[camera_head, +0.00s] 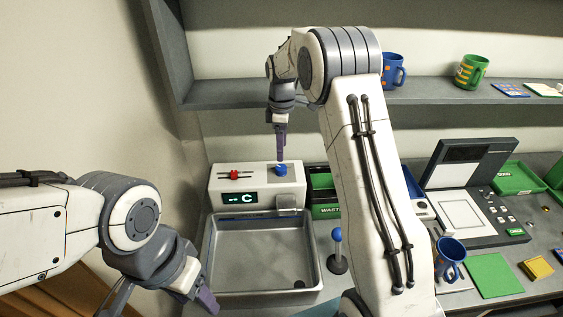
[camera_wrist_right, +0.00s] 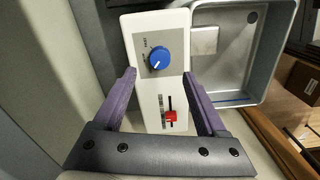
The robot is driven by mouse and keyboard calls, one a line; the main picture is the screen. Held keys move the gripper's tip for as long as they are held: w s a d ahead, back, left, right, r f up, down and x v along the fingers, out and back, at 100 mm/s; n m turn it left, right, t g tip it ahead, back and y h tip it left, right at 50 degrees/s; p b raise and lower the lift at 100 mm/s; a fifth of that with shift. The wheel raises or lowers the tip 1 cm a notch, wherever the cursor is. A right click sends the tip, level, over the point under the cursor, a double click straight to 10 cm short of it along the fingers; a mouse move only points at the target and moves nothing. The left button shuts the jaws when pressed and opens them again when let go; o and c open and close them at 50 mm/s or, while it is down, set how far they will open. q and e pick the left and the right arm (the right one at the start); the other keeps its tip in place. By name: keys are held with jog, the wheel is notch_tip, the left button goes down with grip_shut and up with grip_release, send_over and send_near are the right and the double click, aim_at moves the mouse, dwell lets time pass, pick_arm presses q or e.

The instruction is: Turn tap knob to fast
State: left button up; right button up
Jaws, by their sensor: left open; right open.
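The tap unit is a white box (camera_head: 222,184) at the back of the sink, with a blue knob (camera_head: 281,170) on its right part. My right gripper (camera_head: 281,153) points down just above the knob, open and empty. In its wrist view the purple fingers (camera_wrist_right: 159,76) stand wide apart, with the knob between and beyond their tips, untouched. My left gripper (camera_head: 207,301) is low at the left, in front of the sink, open; it is partly cut off.
A red slider (camera_head: 234,175) and a small display (camera_head: 241,197) are on the same box. The grey sink basin (camera_head: 255,255) looks empty. A blue-topped lever (camera_head: 337,236) and a blue mug (camera_head: 451,252) stand to the right. A shelf (camera_head: 440,91) with mugs is behind my right arm.

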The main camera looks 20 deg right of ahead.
aim_at(281, 167)
notch_tip(281, 167, down, 8)
jog(key=shift+r+p, duration=0.2)
jog(key=shift+p, duration=0.95)
grip_shut()
